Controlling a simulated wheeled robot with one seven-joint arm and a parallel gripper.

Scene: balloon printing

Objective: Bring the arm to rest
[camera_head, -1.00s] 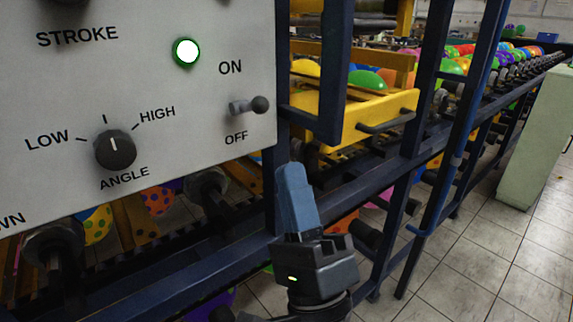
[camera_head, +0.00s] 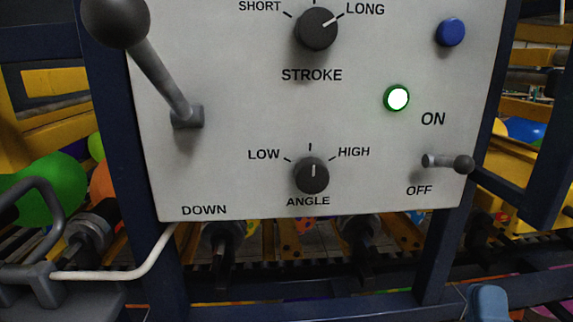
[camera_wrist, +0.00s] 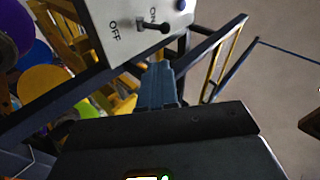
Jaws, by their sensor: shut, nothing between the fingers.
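My gripper (camera_wrist: 157,70) is shut and empty, its blue fingers together in the wrist view. In the head view only its blue fingertips (camera_head: 489,294) show at the bottom right edge, below and apart from the control panel (camera_head: 250,140). The rest of my arm is out of the head view. In the wrist view the fingers point up towards the panel's ON/OFF switch (camera_wrist: 153,26), with a gap between. The head view also shows this switch (camera_head: 447,162), its lever pointing right, between the ON and OFF labels.
The panel also holds a lit green lamp (camera_head: 397,98), a blue button (camera_head: 451,32), a STROKE knob (camera_head: 316,28), an ANGLE knob (camera_head: 311,175) and a large lever (camera_head: 160,70). Dark blue frame posts (camera_head: 476,110) and beams stand close around. Clear floor (camera_wrist: 275,75) shows at right in the wrist view.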

